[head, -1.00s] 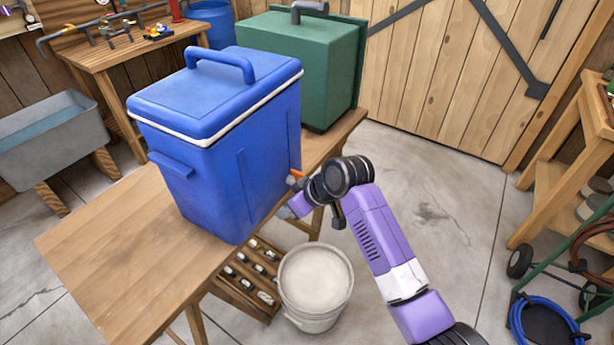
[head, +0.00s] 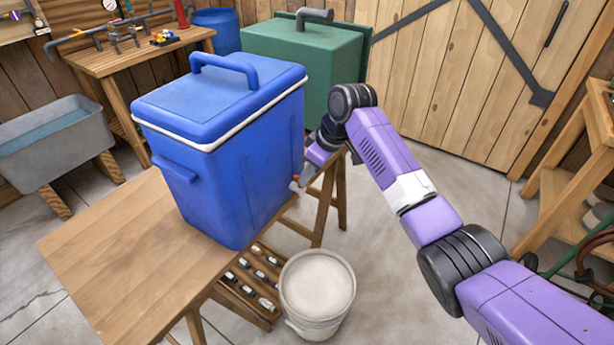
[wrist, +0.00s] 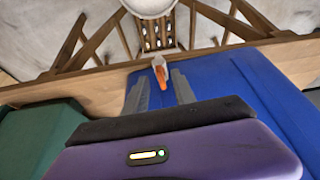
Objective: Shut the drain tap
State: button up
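The drain tap (head: 297,183) is small, with a pale body and an orange handle, low on the right side of the blue cooler (head: 225,160). In the wrist view the orange handle (wrist: 161,78) shows between the two grey fingers, with a gap on each side. My gripper (wrist: 160,88) is open and empty. In the head view my gripper (head: 313,160) is just above and beyond the tap, its fingers partly hidden by the cooler's edge. I cannot tell how far it is from the handle.
The cooler stands on a wooden trestle table (head: 110,235). A pale bucket (head: 317,290) stands on the floor below the tap. A green box (head: 300,60) is behind the cooler and close to my arm. The floor to the right is mostly open.

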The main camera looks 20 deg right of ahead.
jog(key=shift+x, duration=1.1)
grip_shut()
